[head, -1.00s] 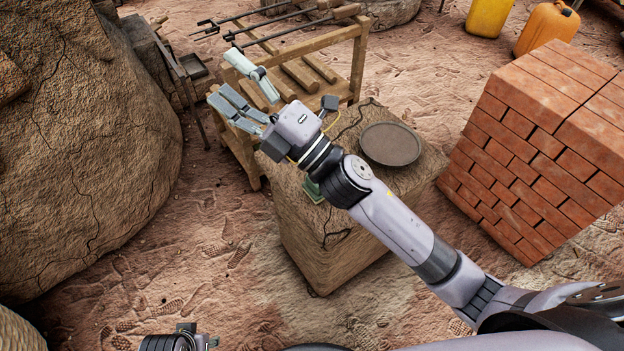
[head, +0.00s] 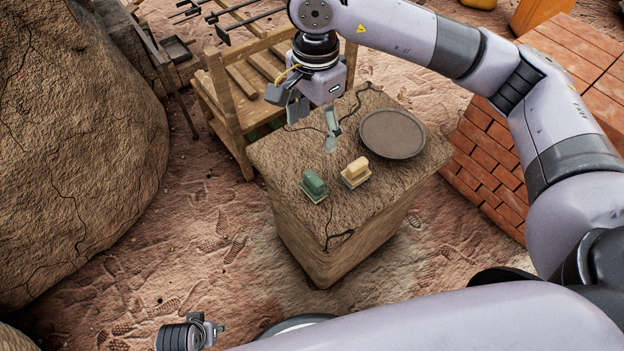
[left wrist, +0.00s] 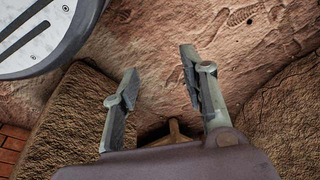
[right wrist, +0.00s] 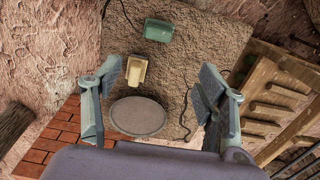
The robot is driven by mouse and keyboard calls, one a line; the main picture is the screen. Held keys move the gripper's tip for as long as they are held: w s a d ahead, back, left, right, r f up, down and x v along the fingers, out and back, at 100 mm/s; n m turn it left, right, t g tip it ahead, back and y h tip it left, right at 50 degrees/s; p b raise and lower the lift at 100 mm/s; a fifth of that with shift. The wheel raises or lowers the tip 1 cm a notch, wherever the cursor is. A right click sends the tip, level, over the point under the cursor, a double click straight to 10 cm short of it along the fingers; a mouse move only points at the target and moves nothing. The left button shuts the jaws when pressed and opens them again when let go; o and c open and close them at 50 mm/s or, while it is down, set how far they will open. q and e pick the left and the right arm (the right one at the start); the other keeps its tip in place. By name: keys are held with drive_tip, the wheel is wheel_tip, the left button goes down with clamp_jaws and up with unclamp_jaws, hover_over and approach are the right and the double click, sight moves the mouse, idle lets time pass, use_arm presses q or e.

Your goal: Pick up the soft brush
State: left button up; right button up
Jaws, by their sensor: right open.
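Two small brushes rest on top of the mud block (head: 285,160): a green one (head: 315,185) on the left and a cream-yellow one (head: 356,172) to its right. I cannot tell which is the soft one. My right gripper (head: 312,122) is open and empty, pointing down above the block's far part, behind the brushes. In the right wrist view the yellow brush (right wrist: 136,72) shows between the open fingers, towards the left one, and the green brush (right wrist: 158,31) lies farther up. My left gripper (left wrist: 160,65) is open and empty, low at the head view's bottom left.
A round dark plate (head: 392,134) lies on the block, right of the yellow brush. A wooden rack (head: 232,90) with iron tools stands behind, close to the right gripper. A brick stack (head: 490,130) is at right, a large mud kiln (head: 80,150) at left.

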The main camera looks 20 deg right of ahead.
sight(314, 177)
wheel_tip(314, 177, down, 12)
drive_tip(key=shift+b, duration=0.55)
drive_tip(key=f, duration=0.4)
drive_tip(key=shift+s+f, duration=0.2)
drive_tip(key=shift+f, duration=0.35)
drive_tip(key=c, duration=1)
use_arm(q)
drive_tip(key=shift+w+r, duration=0.3)
drive_tip(key=shift+r, duration=0.6)
drive_tip(key=shift+w+r, duration=0.25)
drive_tip(key=shift+r, duration=0.65)
drive_tip(key=shift+w+r, duration=0.3)
drive_tip(key=shift+r, duration=0.6)
use_arm(e)
drive_tip(key=c, duration=0.4)
drive_tip(key=shift+o, duration=0.2)
drive_tip(key=shift+r, duration=0.1)
drive_tip(key=shift+r, duration=0.6)
use_arm(q)
wheel_tip(314, 177, down, 7)
drive_tip(key=s+p, duration=0.1)
drive_tip(key=s, duration=0.1)
drive_tip(key=shift+s+p, duration=0.2)
drive_tip(key=shift+p, duration=0.1)
use_arm(e)
wheel_tip(314, 177, up, 19)
drive_tip(key=shift+f, duration=0.15)
